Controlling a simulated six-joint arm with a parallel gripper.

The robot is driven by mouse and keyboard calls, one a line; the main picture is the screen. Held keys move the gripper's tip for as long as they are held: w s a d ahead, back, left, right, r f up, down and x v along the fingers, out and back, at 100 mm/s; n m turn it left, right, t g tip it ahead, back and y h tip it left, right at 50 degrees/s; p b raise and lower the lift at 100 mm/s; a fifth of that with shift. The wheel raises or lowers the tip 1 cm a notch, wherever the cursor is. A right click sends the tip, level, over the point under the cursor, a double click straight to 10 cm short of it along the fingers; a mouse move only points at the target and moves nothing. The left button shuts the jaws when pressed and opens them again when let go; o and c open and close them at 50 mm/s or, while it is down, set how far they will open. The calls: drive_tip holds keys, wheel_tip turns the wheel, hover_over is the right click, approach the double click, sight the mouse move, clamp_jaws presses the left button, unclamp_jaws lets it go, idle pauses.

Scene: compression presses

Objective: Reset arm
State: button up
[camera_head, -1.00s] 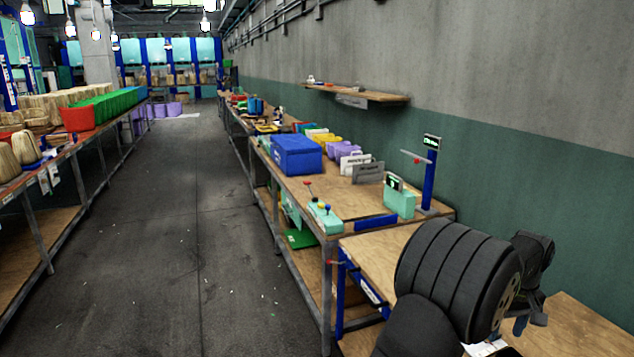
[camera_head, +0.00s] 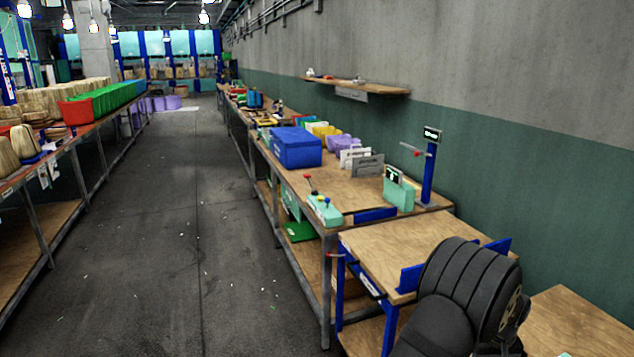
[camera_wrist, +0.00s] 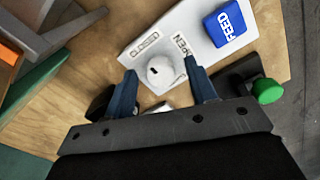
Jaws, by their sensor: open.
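My gripper (camera_wrist: 163,92) shows in the wrist view with its two blue fingers spread apart and nothing held between them. Beyond the fingertips lies a white panel (camera_wrist: 190,25) with a round white knob (camera_wrist: 163,72), labels that appear to read CLOSED and OPEN, and a blue FEED block (camera_wrist: 230,24). The knob lies between the fingers in the picture; I cannot tell whether they are clear of it in depth. In the head view my dark arm fills the lower right, and the gripper itself is not clearly visible there.
A green round button (camera_wrist: 267,91) sits right of the fingers. In the head view, a wooden bench (camera_head: 400,247) with blue brackets stands beside my arm. Further back are a blue bin (camera_head: 296,148), a teal box (camera_head: 398,196) and a blue post (camera_head: 429,172).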

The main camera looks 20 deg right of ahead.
drive_tip(key=m, duration=0.3)
drive_tip(key=shift+m, duration=0.4)
drive_tip(key=m, duration=1)
drive_tip(key=shift+w+m, duration=0.1)
drive_tip(key=shift+m, duration=0.3)
drive_tip(key=shift+o, duration=0.5)
